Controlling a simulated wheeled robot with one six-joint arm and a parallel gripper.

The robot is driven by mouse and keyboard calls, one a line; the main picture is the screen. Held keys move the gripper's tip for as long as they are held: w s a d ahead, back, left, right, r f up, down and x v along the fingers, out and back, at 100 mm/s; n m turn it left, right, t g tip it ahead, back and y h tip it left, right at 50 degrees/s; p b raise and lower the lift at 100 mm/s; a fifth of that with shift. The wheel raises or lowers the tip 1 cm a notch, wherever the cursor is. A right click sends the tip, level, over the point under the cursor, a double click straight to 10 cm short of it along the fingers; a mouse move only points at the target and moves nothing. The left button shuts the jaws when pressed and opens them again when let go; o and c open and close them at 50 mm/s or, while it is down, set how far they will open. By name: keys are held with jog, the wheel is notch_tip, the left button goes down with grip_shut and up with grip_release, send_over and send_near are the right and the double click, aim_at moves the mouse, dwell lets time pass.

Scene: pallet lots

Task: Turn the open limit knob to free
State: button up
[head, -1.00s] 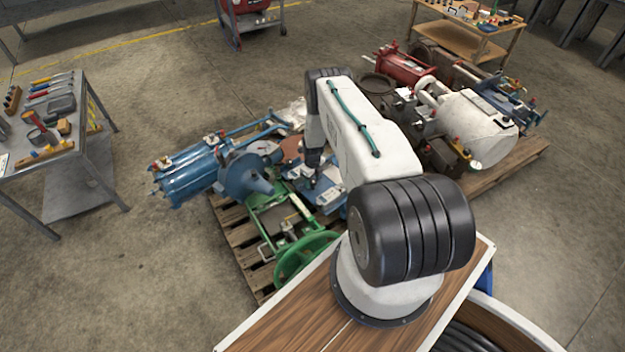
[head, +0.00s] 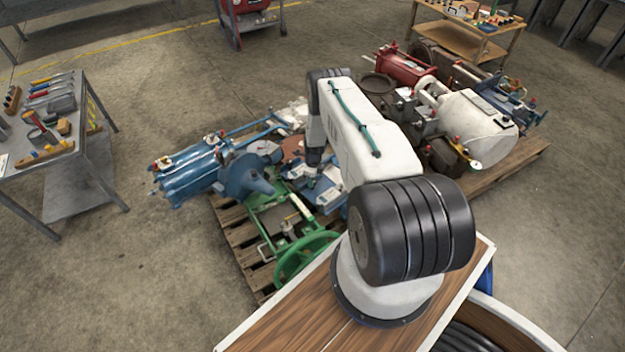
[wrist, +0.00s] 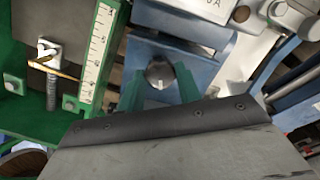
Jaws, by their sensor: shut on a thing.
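In the wrist view, a small dark round knob (wrist: 159,75) with a pale pointer mark sits on a blue housing (wrist: 180,28). The two green fingers of my gripper (wrist: 160,84) stand on either side of the knob and are shut on it. Which setting the pointer shows is too small to read. In the head view, my arm reaches over the blue and green equipment on the near pallet, and the knob cannot be made out there.
A green frame with a white ruled scale (wrist: 97,55) stands close left of my fingers. A green handwheel (head: 305,258) lies at the front of the wooden pallet (head: 238,228). A tool table (head: 50,150) stands at left, with clear floor between.

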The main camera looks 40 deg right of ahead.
jog(key=n, duration=0.4)
jog(key=shift+n, duration=0.3)
jog(key=n, duration=0.3)
jog(key=shift+n, duration=0.4)
jog(key=n, duration=0.4)
jog(key=shift+w+d+g+y, duration=0.1)
jog(key=shift+g+y, duration=0.2)
jog(key=shift+g, duration=0.1)
jog(key=n, duration=0.8)
jog(key=shift+w+n+g, duration=0.1)
jog(key=shift+n+g, duration=0.2)
jog(key=n, duration=0.3)
jog(key=shift+n, duration=0.4)
jog(key=n, duration=0.3)
jog(key=shift+n+h, duration=0.4)
jog(key=shift+n, duration=1.7)
